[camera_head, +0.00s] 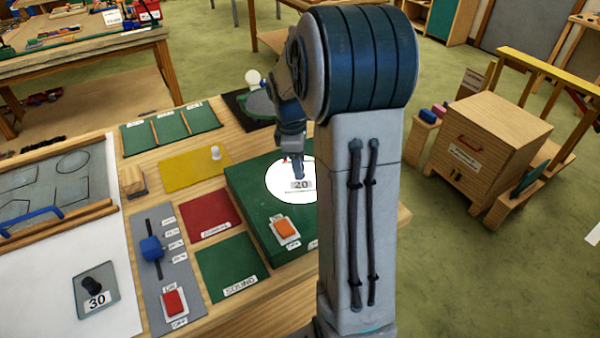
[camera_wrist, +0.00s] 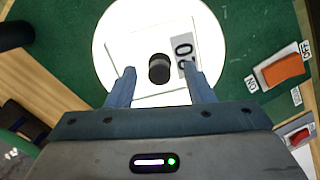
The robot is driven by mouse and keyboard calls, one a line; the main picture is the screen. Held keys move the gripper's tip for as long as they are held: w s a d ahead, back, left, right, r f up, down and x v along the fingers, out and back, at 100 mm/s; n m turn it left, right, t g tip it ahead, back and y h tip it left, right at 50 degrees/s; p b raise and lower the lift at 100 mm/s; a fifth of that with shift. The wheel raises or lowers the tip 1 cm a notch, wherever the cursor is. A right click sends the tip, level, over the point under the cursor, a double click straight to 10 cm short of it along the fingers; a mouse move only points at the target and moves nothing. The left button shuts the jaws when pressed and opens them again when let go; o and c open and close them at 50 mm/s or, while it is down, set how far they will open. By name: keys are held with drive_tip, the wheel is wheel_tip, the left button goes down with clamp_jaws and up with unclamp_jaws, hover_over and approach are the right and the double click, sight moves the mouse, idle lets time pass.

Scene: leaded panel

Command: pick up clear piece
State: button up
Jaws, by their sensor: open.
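The clear piece (camera_wrist: 148,40) is a see-through square plate with a black knob (camera_wrist: 159,67) and a label reading 20. It lies on a bright white disc (camera_wrist: 107,45), set in a green board. In the head view the 20 label shows on the disc (camera_head: 285,188), partly hidden by my arm. My gripper (camera_wrist: 160,80) is open above the piece, with one finger on each side of the knob. I cannot tell how far the fingertips are above the plate. In the head view my gripper (camera_head: 291,160) points down over the disc.
An orange switch (camera_head: 286,229) is on the green board, near the disc. Another clear plate (camera_head: 96,296) with a black knob, labelled 30, lies at lower left. A blue slider (camera_head: 151,248) and a red switch (camera_head: 174,301) sit on a grey panel. My arm hides the table's right part.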

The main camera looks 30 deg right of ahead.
drive_tip(key=shift+d+f, duration=0.1)
drive_tip(key=shift+f, duration=0.65)
drive_tip(key=c, duration=0.9)
drive_tip(key=shift+r, duration=0.2)
